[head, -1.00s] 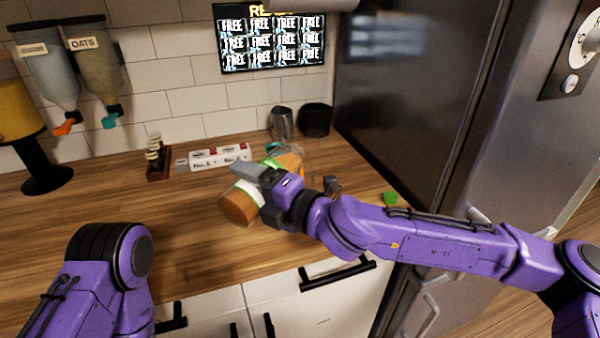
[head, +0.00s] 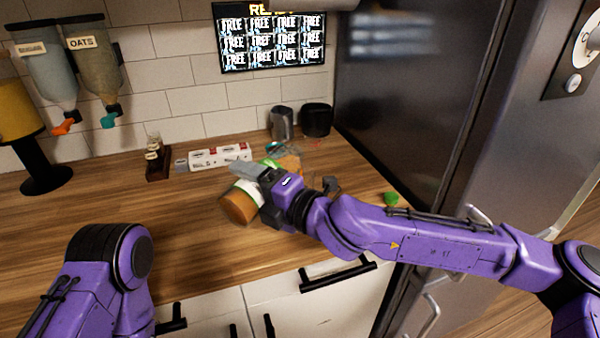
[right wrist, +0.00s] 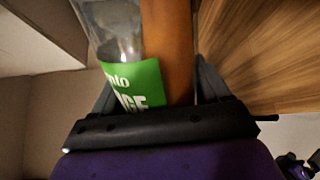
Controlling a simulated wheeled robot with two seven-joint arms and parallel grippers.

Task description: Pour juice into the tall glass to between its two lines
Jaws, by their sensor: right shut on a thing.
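My right gripper (head: 262,182) is shut on a juice bottle (head: 239,207) with a green and white label. It holds the bottle strongly tilted above the counter, base toward me and mouth end toward the back wall. In the right wrist view the bottle (right wrist: 130,85) lies between the fingers (right wrist: 150,92), with orange juice along one side and clear empty space along the other. The tall glass, its lines and its juice level cannot be made out clearly; bottle and gripper cover much of the area near the bottle's mouth. My left gripper is out of view; only its arm shows.
A green cap (head: 391,199) lies on the wooden counter (head: 110,215) near the dark fridge (head: 400,100). A white box (head: 220,156), a small wooden rack (head: 157,160), a metal jug (head: 282,122) and a black container (head: 316,120) stand at the back.

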